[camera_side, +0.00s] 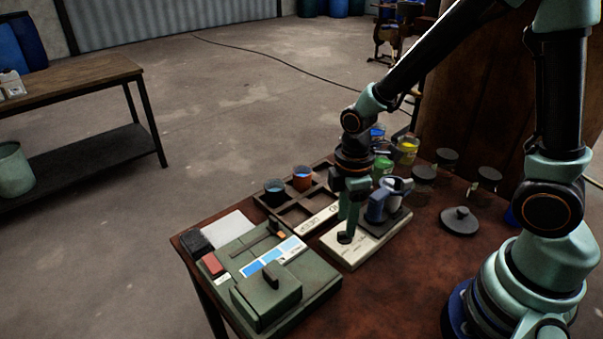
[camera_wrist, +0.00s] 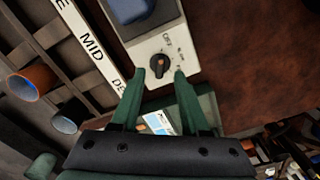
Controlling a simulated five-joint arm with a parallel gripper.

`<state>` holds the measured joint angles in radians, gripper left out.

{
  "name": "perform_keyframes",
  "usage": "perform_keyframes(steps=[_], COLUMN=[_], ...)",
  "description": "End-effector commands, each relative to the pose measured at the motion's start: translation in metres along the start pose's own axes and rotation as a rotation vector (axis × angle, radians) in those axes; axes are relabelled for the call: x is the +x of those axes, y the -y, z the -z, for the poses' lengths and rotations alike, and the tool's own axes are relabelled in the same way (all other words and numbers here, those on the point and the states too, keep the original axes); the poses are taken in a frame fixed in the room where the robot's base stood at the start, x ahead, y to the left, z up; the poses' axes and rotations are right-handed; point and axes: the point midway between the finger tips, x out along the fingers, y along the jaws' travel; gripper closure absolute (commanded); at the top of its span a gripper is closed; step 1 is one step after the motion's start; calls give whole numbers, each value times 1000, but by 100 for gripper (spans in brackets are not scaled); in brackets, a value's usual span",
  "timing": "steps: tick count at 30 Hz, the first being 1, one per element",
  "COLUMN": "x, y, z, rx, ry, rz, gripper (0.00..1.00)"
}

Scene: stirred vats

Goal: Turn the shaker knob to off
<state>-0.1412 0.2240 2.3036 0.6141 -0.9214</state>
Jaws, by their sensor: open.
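The shaker is a cream box (camera_side: 366,248) on the table, with a dark platform and a blue holder (camera_side: 377,207) on top. Its round black knob (camera_wrist: 159,66) is on the cream panel in the wrist view, with a small orange mark on it. Small print beside the knob (camera_wrist: 167,40) is too blurred to read surely, and I cannot tell the setting. In the side view the knob (camera_side: 345,238) is partly behind a finger. My gripper (camera_wrist: 159,75) is open, pointing down, with one green fingertip on each side of the knob; contact is not clear.
A wooden rack (camera_side: 284,213) with blue and orange cups stands left of the shaker. A green box device (camera_side: 268,297) is at the front left. Jars (camera_side: 407,151) stand behind, and a dark lid (camera_side: 459,221) lies right. The table's front right is bare.

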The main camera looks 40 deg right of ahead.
Motion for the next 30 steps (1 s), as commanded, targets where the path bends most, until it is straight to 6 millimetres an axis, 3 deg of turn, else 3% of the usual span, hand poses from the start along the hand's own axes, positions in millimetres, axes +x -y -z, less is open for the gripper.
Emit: perform_keyframes(steps=[9, 15, 30], x=[-62, -87, -96], y=[-1, -1, 0], z=[1, 1, 0], rx=[0, -1, 8], ry=[-5, -2, -3], rz=[-6, -3, -4], gripper=[55, 55, 55])
